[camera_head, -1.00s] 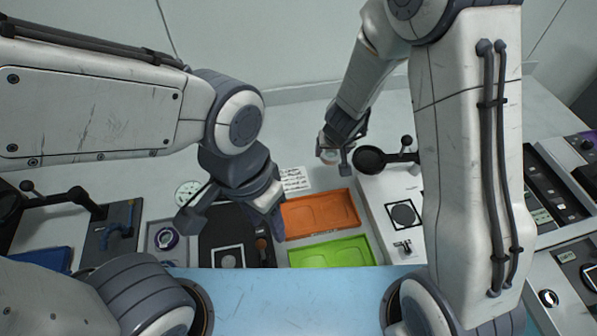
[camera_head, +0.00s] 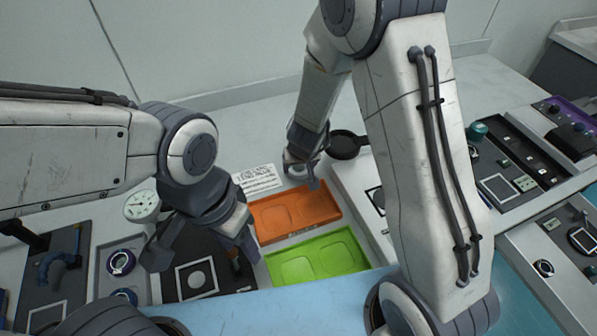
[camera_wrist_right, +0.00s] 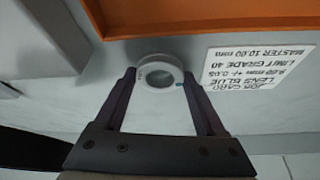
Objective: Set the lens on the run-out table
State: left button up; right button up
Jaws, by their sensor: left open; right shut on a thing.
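The lens (camera_wrist_right: 160,72) is a clear disc in a pale ring with a small blue mark. In the right wrist view it sits between the fingertips of my right gripper (camera_wrist_right: 158,80), which is shut on it. In the head view my right gripper (camera_head: 301,178) is behind the orange tray, and the lens (camera_head: 297,171) is partly hidden. My left gripper (camera_head: 203,252) is open and empty over the black plate. A dial gauge (camera_head: 142,207) and a round purple-rimmed fixture (camera_head: 121,262) stand left of it; I cannot tell for sure which thing is the run-out table.
The orange tray (camera_head: 331,205) and green tray (camera_head: 348,245) lie in the middle. A job card (camera_head: 257,179) lies behind the orange tray and reads "lens blue" in the wrist view (camera_wrist_right: 258,66). A black round-headed device (camera_head: 345,146) stands right of my right gripper. Instrument panels fill the right.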

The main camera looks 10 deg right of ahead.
jog(key=shift+f, duration=0.15)
jog(key=o, duration=1.5)
jog(key=p+v, duration=0.9)
jog(key=v, duration=0.3)
jog(key=m+g+h+p, duration=0.15)
jog(key=m+p, duration=0.35)
jog(key=p, duration=0.6)
send_over(298, 173)
jog(key=shift+g, duration=0.25)
notch_tip(298, 173, down, 5)
jog(key=shift+f, duration=0.25)
jog(key=shift+n, duration=0.3)
jog(key=shift+a+x, duration=0.2)
jog(key=shift+x, duration=2.55)
